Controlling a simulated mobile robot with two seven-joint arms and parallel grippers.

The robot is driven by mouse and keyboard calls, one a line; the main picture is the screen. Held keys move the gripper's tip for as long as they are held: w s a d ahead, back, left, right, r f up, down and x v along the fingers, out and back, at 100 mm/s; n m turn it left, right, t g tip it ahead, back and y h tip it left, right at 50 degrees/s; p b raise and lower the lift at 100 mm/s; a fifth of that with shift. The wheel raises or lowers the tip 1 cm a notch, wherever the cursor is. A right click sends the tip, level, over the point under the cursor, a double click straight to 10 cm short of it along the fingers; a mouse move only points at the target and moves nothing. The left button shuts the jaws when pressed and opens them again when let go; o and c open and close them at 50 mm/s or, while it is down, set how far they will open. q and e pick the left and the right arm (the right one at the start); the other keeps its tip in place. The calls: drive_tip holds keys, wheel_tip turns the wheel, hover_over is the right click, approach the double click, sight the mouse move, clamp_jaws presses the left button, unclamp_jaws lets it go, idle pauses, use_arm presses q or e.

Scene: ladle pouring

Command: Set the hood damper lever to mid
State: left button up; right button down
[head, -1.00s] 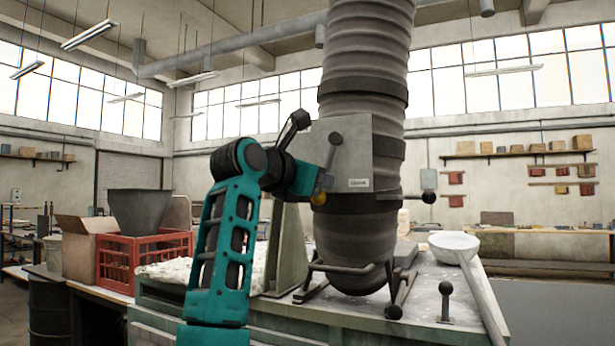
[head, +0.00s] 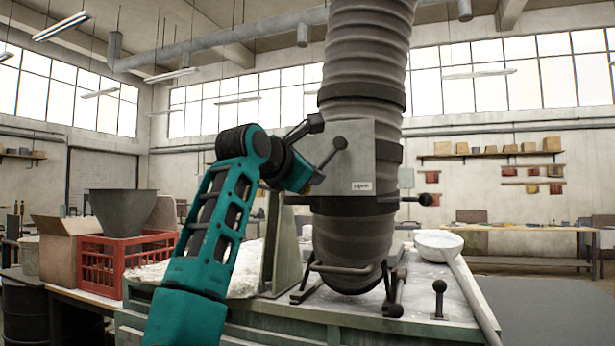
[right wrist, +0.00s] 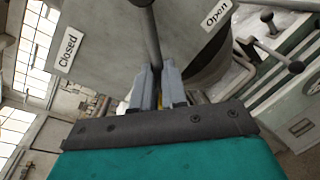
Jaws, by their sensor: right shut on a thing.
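The damper lever (head: 329,155) is a dark rod with a round black knob, leaning up to the right in front of a grey plate (head: 362,150) on the hood duct (head: 365,60). My right gripper (head: 314,181), on the teal arm, is at the lever's lower part. In the right wrist view the two grey fingers of the gripper (right wrist: 158,82) are shut around the lever rod (right wrist: 151,35). There the plate carries a "Closed" sign (right wrist: 69,50) on the left and an "Open" sign (right wrist: 216,14) on the right. The lever lies between them. My left gripper is not in view.
Below the duct is a workbench (head: 420,300) with a long-handled ladle (head: 440,243) and a small upright black-knobbed lever (head: 439,298). A red crate (head: 100,262) and a cardboard box (head: 58,245) stand at the left. Another black-knobbed rod (head: 412,199) sticks out right of the plate.

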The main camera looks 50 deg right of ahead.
drive_tip(key=shift+w+r+m, duration=0.15)
drive_tip(key=shift+r+m, duration=0.05)
drive_tip(key=shift+m, duration=0.1)
idle(0.4)
drive_tip(key=c, duration=1.2)
unclamp_jaws()
drive_tip(key=shift+a, duration=0.1)
drive_tip(key=a, duration=0.4)
drive_tip(key=s+a+r+b, duration=0.1)
drive_tip(key=a, duration=0.3)
drive_tip(key=s+a, duration=0.1)
drive_tip(key=a, duration=0.3)
drive_tip(key=shift+a+r+b, duration=0.3)
drive_tip(key=shift+a+r, duration=0.05)
drive_tip(key=shift+r, duration=0.05)
drive_tip(key=shift+w+d+f, duration=0.1)
drive_tip(key=shift+w, duration=0.05)
